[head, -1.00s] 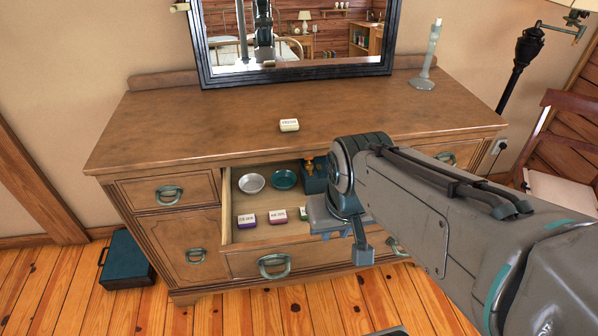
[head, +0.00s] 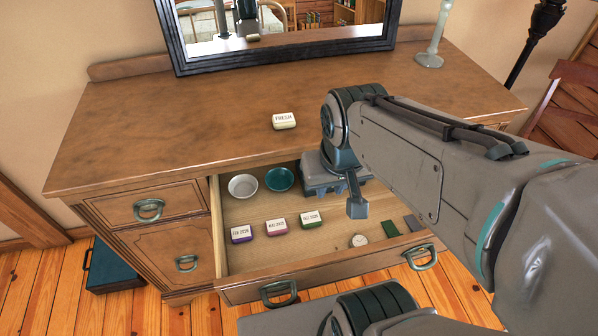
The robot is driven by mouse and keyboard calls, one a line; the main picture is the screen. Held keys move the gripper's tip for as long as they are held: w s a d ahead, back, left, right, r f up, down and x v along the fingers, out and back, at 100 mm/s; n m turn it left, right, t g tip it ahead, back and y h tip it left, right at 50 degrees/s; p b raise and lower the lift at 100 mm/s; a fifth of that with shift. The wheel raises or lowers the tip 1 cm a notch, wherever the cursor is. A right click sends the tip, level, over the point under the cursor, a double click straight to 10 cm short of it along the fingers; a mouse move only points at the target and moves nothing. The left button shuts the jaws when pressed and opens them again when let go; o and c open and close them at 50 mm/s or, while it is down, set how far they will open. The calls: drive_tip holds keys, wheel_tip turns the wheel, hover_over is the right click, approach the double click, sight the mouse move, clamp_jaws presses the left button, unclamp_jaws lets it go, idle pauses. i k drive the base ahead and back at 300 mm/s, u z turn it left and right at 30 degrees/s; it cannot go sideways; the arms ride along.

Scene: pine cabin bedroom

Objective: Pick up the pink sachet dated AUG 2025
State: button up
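The pink sachet (head: 276,227) lies in the open drawer, in the middle of a row of three. Its white label is small; it seems to end in 2025, and I cannot read the month surely. A purple sachet (head: 242,234) lies left of it and a green sachet (head: 310,219) right of it. A pale sachet marked FRESH (head: 284,121) lies on the dresser top. My gripper (head: 345,200) hangs over the drawer's back middle, right of and behind the pink sachet and apart from it.
The drawer (head: 330,279) also holds a white dish (head: 243,186), a teal dish (head: 279,179), a round pale disc (head: 359,240) and a green flat piece (head: 391,229). The dresser top (head: 180,130) is mostly clear. A mirror (head: 285,62) and a candlestick (head: 432,45) stand behind.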

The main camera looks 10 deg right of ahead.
sight(278, 226)
drive_tip(key=k, duration=0.5)
drive_tip(key=z, duration=3.05)
drive_tip(key=k, duration=1.05)
drive_tip(key=u, duration=1.9)
drive_tip(key=i, duration=0.5)
